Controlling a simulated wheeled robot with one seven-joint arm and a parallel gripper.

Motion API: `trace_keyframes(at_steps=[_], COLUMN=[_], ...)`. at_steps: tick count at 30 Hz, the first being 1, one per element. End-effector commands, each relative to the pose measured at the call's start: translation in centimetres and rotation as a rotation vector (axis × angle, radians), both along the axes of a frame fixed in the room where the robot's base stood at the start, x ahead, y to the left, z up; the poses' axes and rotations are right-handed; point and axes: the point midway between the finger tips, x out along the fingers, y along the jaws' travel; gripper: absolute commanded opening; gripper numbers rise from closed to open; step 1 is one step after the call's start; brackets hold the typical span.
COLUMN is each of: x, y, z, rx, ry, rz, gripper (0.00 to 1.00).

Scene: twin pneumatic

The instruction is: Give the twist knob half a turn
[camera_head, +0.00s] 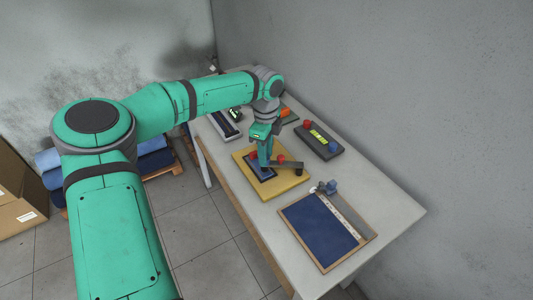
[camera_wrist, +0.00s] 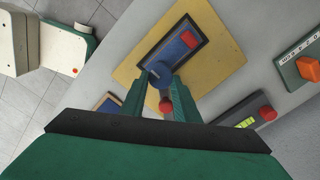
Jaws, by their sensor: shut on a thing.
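The yellow board (camera_head: 290,187) lies on the table and also shows in the wrist view (camera_wrist: 130,70). It carries a dark blue panel with a red button (camera_wrist: 189,39). My gripper (camera_head: 265,162) is down over this board. In the wrist view its green fingers (camera_wrist: 160,95) are shut around a part with a round blue end (camera_wrist: 160,72); a red round piece (camera_wrist: 165,105) shows between the fingers.
A grey box (camera_head: 321,142) with a red button and yellow-green strip stands behind the board. A box with an orange piece (camera_wrist: 308,68) is farther back. A framed blue tray (camera_head: 318,231) lies at the table's front. Bare table lies along the right edge.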

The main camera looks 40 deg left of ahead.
Motion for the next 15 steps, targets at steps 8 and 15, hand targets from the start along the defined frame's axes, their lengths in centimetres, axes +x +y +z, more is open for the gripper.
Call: trace_keyframes(at_steps=[8,15], x=[-0.01,-0.01], y=[0.12,0.09], z=[0.09,0.06], rx=[0.002,0.001], ry=[0.000,0.000], rz=[0.002,0.001], gripper=[0.06,0.47])
